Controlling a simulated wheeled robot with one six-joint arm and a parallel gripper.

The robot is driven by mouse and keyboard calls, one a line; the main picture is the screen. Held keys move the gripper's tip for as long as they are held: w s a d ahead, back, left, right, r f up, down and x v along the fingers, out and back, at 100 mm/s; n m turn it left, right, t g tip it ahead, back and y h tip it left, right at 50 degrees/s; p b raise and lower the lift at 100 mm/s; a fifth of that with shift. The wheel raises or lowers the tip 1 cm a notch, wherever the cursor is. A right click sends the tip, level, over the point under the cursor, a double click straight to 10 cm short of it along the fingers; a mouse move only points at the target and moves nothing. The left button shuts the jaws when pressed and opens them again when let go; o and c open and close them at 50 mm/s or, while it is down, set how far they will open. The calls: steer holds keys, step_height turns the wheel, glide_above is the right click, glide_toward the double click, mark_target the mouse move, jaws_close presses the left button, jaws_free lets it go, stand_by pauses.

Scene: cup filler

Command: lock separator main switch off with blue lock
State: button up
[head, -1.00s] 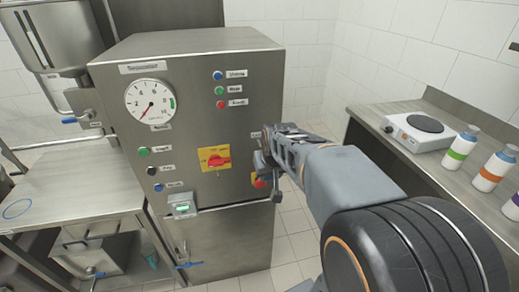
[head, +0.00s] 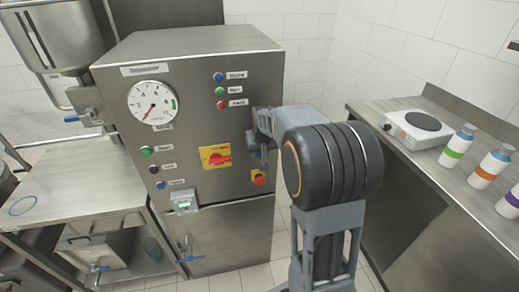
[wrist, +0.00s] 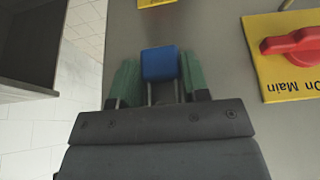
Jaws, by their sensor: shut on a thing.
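The main switch (head: 217,157) is a red handle on a yellow plate on the steel cabinet's front. Its handle lies about level in the head view. In the wrist view the switch (wrist: 293,45) is at the right edge, with the words "On Main" upside down. My gripper (wrist: 160,80) is shut on the blue lock (wrist: 161,62), whose block shows between the green fingers. Two thin grey bars show below the block. The gripper and lock are beside the switch plate, apart from it, on its right in the head view. My arm hides most of the gripper there.
A red button on a yellow plate (head: 259,179) sits low on the cabinet's right side. A gauge (head: 152,105) and several coloured buttons are on the front. A hot plate (head: 418,130) and bottles stand on the right counter. Floor shows between cabinet and counter.

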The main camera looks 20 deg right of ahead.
steer(key=shift+f+b, duration=0.3)
steer(key=o, duration=1)
steer(key=shift+r, duration=0.1)
